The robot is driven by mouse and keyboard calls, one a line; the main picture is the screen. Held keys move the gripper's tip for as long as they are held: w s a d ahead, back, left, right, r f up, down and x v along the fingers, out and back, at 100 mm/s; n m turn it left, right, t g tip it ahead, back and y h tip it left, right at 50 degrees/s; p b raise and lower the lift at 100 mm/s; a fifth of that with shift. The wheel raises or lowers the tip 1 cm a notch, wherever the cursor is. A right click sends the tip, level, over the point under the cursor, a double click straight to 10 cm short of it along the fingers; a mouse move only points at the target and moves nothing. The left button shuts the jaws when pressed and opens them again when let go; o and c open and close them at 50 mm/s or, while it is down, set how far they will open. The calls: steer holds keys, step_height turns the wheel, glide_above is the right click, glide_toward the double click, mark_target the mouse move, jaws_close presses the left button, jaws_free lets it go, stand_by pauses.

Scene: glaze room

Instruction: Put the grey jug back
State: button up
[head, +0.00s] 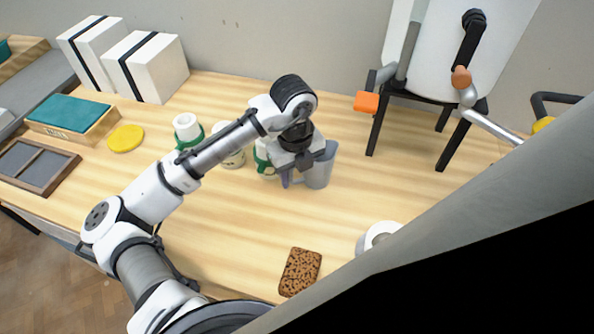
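The grey jug (321,167) stands upright on the wooden table, right of the middle of the head view. Its handle side faces left, towards my gripper (291,178). My gripper points down from above and overlaps the jug's left side, at the handle. The wrist hides part of the jug's rim and handle. The fingers are mostly hidden, so I cannot tell whether they are closed on the handle.
White containers with green bands (186,127) stand behind and left of my gripper. A brown speckled pad (300,271) and a white roll (371,238) lie in front. A black-legged stand (376,128) is at right. A yellow disc (126,138) lies left.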

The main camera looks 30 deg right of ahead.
steer(key=o, duration=0.3)
steer(key=shift+r, duration=0.15)
steer(key=r, duration=1.2)
steer(key=shift+a+b, duration=0.2)
steer(key=shift+b, duration=0.2)
